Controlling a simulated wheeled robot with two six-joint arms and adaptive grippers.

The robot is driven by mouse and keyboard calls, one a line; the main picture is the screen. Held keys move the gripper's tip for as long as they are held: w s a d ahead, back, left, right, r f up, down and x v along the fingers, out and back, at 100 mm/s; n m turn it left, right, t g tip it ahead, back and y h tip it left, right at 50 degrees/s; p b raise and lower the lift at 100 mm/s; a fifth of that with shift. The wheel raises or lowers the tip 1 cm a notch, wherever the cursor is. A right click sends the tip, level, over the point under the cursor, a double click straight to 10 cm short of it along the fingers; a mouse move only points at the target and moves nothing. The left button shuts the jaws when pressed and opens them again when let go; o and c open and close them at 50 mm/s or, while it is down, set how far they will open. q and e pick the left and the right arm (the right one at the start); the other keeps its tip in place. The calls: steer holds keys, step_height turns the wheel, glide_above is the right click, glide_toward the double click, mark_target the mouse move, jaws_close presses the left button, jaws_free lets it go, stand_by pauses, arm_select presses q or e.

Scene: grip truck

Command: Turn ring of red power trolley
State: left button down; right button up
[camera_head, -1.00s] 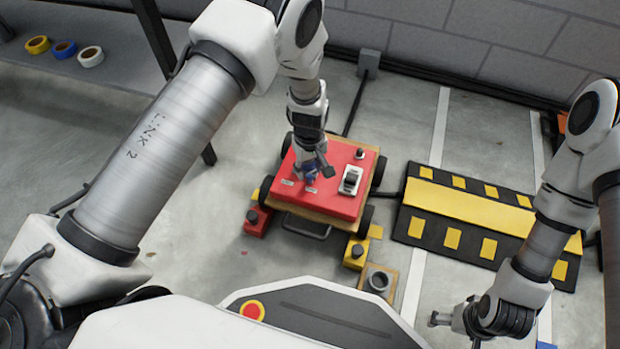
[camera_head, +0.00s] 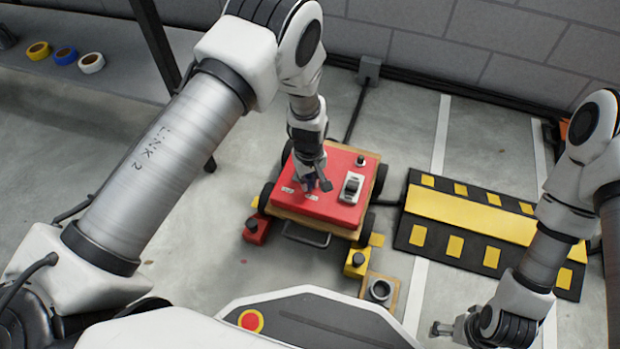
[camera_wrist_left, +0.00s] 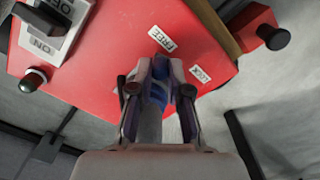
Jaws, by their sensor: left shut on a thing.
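The red power trolley (camera_head: 336,206) stands on the floor at the middle of the head view, on black wheels. My left gripper (camera_head: 312,185) is above its top, at the left part of the lid. In the left wrist view, my left gripper (camera_wrist_left: 159,82) is shut on a blue ring (camera_wrist_left: 157,95) between its fingers, which partly hide it. The FREE label (camera_wrist_left: 162,40) and the LOCK label (camera_wrist_left: 200,73) lie beyond the fingers. My right gripper (camera_head: 442,328) is low at the right, away from the trolley; its opening is unclear.
The trolley's lid also carries an ON switch (camera_wrist_left: 48,25) and a dark round knob (camera_wrist_left: 33,81). A black and yellow ramp (camera_head: 484,215) lies right of the trolley. Red and yellow blocks stand at its near side. A shelf (camera_head: 105,88) with tape rolls is at upper left.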

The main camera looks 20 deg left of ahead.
mark_target(294, 185)
arm_select(q)
steer(key=m+p, duration=0.1)
steer(key=p, duration=0.1)
steer(key=a+m+p, duration=0.1)
steer(key=m+p, duration=0.1)
steer(key=a+m+p, duration=0.1)
steer(key=p, duration=0.1)
steer(key=shift+s+a+r+m+p, duration=0.2)
steer(key=shift+r+m+p, duration=0.1)
steer(key=shift+m, duration=0.1)
steer(key=shift+w+a+f+m+p, duration=0.15)
steer(key=shift+a+m+p, duration=0.4)
steer(key=shift+m+p, duration=0.55)
steer(key=shift+w+a+f+m+p, duration=0.1)
steer(key=shift+a+m+p, duration=0.2)
steer(key=shift+m, duration=0.35)
steer(key=shift+w+a+f+m+p, duration=0.1)
steer(key=shift+a+m+p, duration=0.15)
steer(key=shift+m, duration=0.4)
steer(key=c, duration=1.1)
jaws_free()
steer(key=shift+r, duration=0.15)
